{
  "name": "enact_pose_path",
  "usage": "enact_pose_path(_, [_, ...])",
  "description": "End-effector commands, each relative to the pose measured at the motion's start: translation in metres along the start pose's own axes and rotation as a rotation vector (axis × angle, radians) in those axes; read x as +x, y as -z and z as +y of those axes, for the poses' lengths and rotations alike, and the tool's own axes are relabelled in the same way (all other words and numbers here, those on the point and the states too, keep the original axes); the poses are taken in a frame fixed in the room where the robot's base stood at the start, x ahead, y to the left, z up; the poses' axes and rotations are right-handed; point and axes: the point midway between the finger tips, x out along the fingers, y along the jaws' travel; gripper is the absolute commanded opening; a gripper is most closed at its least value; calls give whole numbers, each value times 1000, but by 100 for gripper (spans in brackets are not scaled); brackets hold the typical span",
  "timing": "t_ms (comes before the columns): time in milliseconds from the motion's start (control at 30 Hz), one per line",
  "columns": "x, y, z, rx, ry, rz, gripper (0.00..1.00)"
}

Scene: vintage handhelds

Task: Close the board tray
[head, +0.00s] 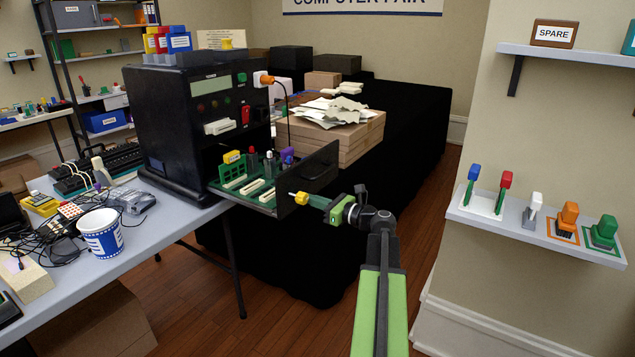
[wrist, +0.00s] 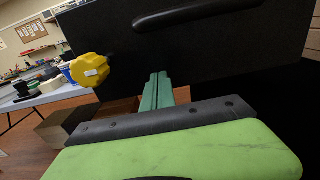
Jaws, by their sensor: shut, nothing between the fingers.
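The board tray (head: 268,205) is pulled out from the lower front of a black machine (head: 165,125). It holds a green board with several coloured parts on it. Its black front panel (head: 318,168) also fills the upper wrist view (wrist: 220,50), with a dark bar handle (wrist: 195,14) near the top and a yellow knob (wrist: 88,70) at left. My gripper (head: 322,202) is shut and empty in front of the panel. In the wrist view its green fingertips (wrist: 157,80) point at the panel, right of the knob; whether they touch it I cannot tell.
A grey table (head: 165,225) with a blue-and-white cup (head: 100,233) and cables is at left. Flat cardboard boxes (head: 345,140) with papers stand on a black-draped table behind the tray. A wall shelf (head: 535,230) with several coloured pieces is at right.

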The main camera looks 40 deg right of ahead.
Motion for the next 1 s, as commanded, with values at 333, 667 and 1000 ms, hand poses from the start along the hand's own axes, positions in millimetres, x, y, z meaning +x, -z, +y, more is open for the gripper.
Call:
enact_pose_path(333, [33,0,0,0,-1,0,0])
enact_pose_path(667, [63,0,0,0,-2,0,0])
enact_pose_path(1000, [93,0,-1,0,0,0,0])
